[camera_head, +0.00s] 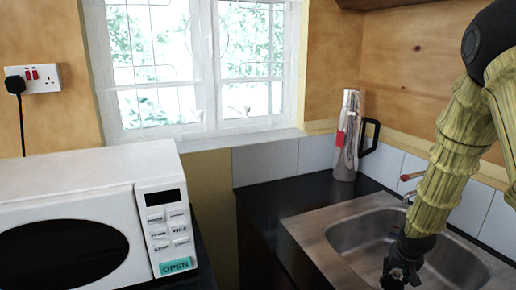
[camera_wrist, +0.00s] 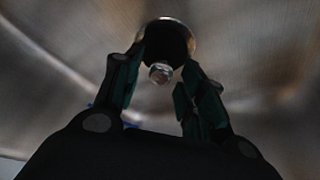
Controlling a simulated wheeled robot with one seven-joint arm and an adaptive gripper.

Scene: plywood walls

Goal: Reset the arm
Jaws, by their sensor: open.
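My arm, in a yellow-green ribbed cover, reaches down over the steel sink (camera_head: 345,230) at the right of the head view. My gripper (camera_head: 400,278) hangs at the sink basin, pointing down, with its tips cut off by the lower edge. In the wrist view my gripper (camera_wrist: 162,78) is open, its dark fingers apart. Beyond the fingertips lies the sink's brushed metal with a dark round drain (camera_wrist: 170,38). A small shiny round piece (camera_wrist: 160,72) shows between the fingers at the drain's edge; I cannot tell whether it is part of the drain.
A tap (camera_head: 409,197) stands behind the basin, close to my arm. A silver flask (camera_head: 346,140) with a black handle stands on the dark counter (camera_head: 270,205) in the corner. A white microwave (camera_head: 90,190) is at the left, below a window (camera_head: 200,60) and a wall socket (camera_head: 46,78).

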